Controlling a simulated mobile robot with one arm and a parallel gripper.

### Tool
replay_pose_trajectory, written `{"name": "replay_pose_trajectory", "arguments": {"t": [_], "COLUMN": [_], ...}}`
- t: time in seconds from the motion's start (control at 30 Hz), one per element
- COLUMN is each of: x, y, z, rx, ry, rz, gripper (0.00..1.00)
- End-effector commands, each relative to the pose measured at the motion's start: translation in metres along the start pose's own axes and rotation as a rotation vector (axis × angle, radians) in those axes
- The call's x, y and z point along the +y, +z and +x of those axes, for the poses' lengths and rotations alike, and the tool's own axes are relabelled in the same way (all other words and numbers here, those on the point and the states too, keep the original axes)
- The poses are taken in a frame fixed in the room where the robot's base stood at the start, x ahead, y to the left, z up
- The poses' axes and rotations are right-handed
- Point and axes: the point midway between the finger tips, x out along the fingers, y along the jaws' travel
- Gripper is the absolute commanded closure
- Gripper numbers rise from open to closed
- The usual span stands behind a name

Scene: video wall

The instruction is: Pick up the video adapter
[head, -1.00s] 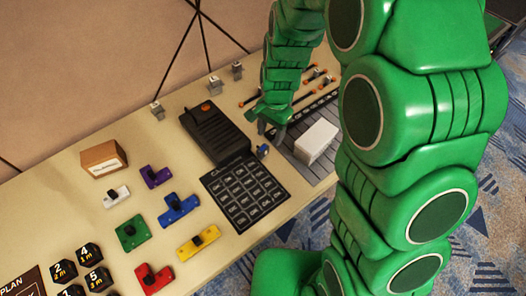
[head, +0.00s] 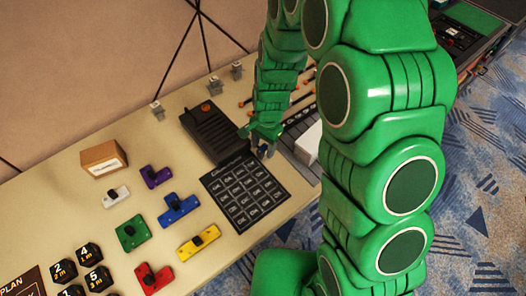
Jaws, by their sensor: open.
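My gripper (head: 264,151), at the end of my green arm, is open and points down. It is low over the table, between the black device and the black grid mat. A small blue and grey piece, which may be the video adapter, was in sight at this spot a second ago. The gripper now covers it almost fully, and I cannot tell whether the fingers are around it or touching it. No piece is labelled as the video adapter. Several small grey connectors (head: 158,110) stand upright along the back of the table.
The black device (head: 208,134) is left of my gripper and the grid mat (head: 245,193) is in front. A white box (head: 308,142) is partly hidden behind my arm. Coloured blocks (head: 178,208) and a cardboard box (head: 103,158) are at left.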

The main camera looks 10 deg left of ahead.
Motion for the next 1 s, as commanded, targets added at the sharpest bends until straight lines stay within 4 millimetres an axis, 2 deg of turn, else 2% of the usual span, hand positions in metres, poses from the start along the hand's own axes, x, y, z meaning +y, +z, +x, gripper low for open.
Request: {"name": "replay_pose_trajectory", "arguments": {"t": [0.2, 0.43, 0.77, 0.8, 1.0], "x": [0.000, 0.000, 0.000, 0.000, 0.000], "y": [0.000, 0.000, 0.000, 0.000, 0.000], "z": [0.017, 0.018, 0.018, 0.018, 0.018], "rx": [0.000, 0.000, 0.000, 0.000, 0.000], "ry": [0.000, -0.001, 0.000, 0.000, 0.000], "rz": [0.000, 0.000, 0.000, 0.000, 0.000], "gripper": [0.45, 0.46, 0.97, 1.00, 1.00]}}
